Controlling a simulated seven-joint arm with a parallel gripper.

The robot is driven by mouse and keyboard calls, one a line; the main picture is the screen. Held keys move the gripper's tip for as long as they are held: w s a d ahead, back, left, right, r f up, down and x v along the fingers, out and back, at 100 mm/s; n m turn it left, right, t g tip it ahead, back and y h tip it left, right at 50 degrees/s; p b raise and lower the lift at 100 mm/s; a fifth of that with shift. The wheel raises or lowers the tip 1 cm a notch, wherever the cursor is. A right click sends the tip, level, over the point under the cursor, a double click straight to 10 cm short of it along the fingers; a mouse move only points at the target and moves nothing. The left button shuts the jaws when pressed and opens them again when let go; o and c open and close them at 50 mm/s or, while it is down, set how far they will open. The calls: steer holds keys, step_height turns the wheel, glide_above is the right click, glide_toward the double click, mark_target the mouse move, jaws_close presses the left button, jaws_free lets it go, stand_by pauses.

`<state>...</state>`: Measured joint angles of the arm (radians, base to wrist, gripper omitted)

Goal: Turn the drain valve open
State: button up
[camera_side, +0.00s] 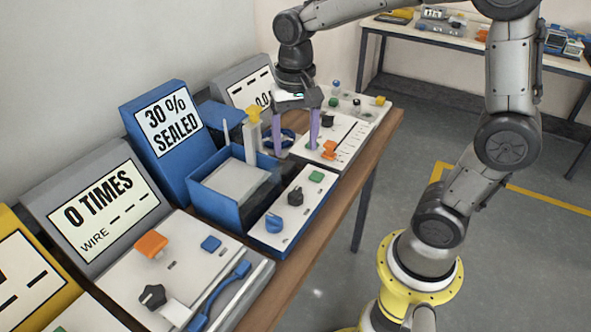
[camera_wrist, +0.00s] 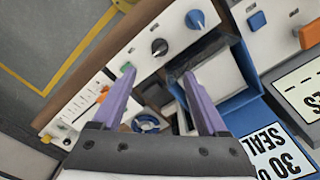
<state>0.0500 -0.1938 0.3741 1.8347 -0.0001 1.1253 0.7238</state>
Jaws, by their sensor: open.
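A blue spoked handwheel (camera_side: 287,136), which looks like the drain valve, sits beyond the blue sealing machine. In the wrist view the wheel (camera_wrist: 147,123) shows between my two purple fingers, nearer the left one. My gripper (camera_side: 296,147) is above the handwheel area, pointing down, with its fingers apart and nothing between them held. In the wrist view my gripper (camera_wrist: 160,76) is spread wide. In the side view a finger partly covers the wheel. I cannot tell whether the fingers touch it or which way the valve is turned.
The blue machine (camera_side: 208,207) with its open tray and a "30 % SEALED" screen (camera_side: 168,122) stands nearby. A post with a yellow top (camera_side: 254,114) is left of my gripper. A white panel (camera_side: 352,128) with knobs and orange parts (camera_side: 329,150) lies to the right.

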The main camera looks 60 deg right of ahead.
mark_target(296, 191)
step_height(296, 191, down, 14)
steer(key=shift+r, duration=0.1)
stand_by(0.5)
jaws_close()
stand_by(0.3)
